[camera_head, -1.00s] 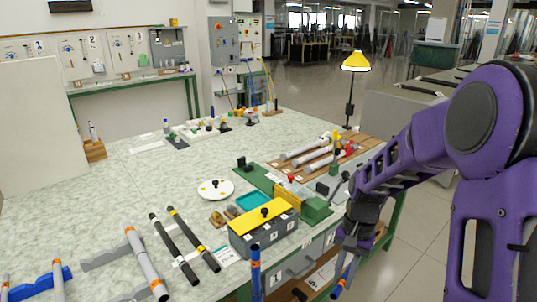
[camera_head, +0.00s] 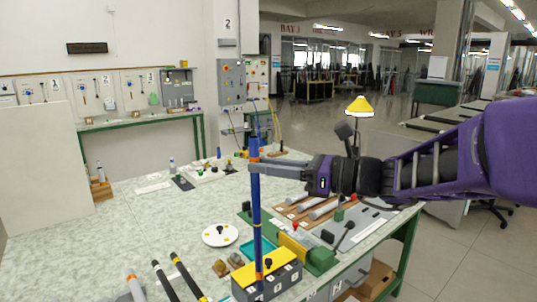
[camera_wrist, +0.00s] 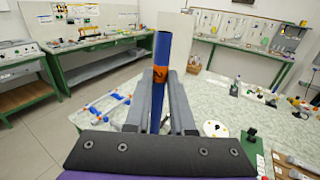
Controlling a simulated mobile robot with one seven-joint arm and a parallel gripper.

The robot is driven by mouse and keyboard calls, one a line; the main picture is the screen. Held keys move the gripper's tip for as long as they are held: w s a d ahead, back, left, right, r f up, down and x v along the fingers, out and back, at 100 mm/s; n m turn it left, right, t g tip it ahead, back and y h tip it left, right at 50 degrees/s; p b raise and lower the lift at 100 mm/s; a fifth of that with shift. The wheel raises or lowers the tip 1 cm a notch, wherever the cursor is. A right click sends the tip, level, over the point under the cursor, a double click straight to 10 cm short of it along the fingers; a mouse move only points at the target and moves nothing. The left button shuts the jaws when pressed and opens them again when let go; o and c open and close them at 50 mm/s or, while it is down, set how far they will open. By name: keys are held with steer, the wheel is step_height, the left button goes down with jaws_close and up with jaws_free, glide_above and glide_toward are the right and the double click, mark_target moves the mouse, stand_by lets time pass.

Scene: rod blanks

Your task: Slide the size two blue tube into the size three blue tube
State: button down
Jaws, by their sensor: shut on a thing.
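A long blue tube (camera_head: 256,205) with an orange band near its top stands upright in the head view. The tube's lower end comes down in front of the grey and yellow box, near the picture's bottom edge. A second blue tube cannot be clearly told apart there, nor can I tell whether two tubes meet.
The grey box with a yellow lid (camera_head: 267,272) stands close behind the tube's lower part. Black rods (camera_head: 165,280) lie to its left. A white disc (camera_head: 220,235), a teal tray (camera_head: 258,249) and a green fixture (camera_head: 318,258) are nearby. The table's left middle is clear.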

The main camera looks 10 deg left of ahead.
steer(key=shift+r, duration=0.75)
step_height(320, 180, down, 6)
steer(key=b, duration=0.3)
steer(key=shift+r+b, duration=0.1)
steer(key=shift+b, duration=0.25)
steer(key=shift+r+p, duration=0.1)
steer(key=shift+p, duration=0.55)
stand_by(1.2)
